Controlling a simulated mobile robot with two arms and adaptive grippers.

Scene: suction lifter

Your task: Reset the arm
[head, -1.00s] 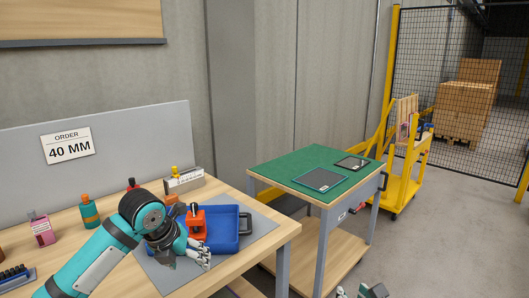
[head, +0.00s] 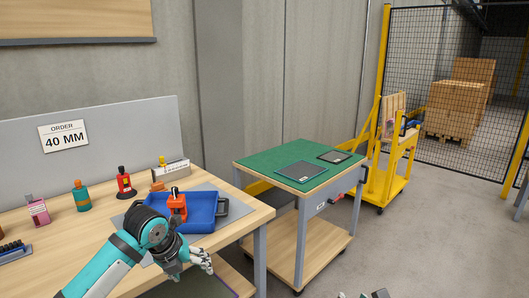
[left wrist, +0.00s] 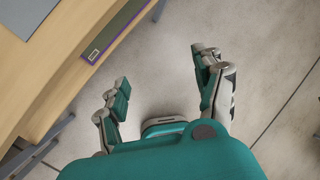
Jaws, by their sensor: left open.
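My left arm comes in from the left in the head view. My left gripper (head: 190,264) is low, past the front edge of the wooden workbench (head: 95,248). In the left wrist view my left gripper (left wrist: 165,80) has its fingers wide apart, with only floor between them and nothing held. An orange tool with a black top (head: 176,203) stands in the blue tray (head: 205,204), behind my left arm. At the bottom edge of the head view, small grey and dark parts (head: 380,293) look like my right gripper, mostly cut off.
A green-topped cart (head: 270,163) with two dark flat plates (head: 301,171) stands right of the bench. A yellow trolley (head: 391,185) is farther back. Open floor (head: 430,250) lies at right.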

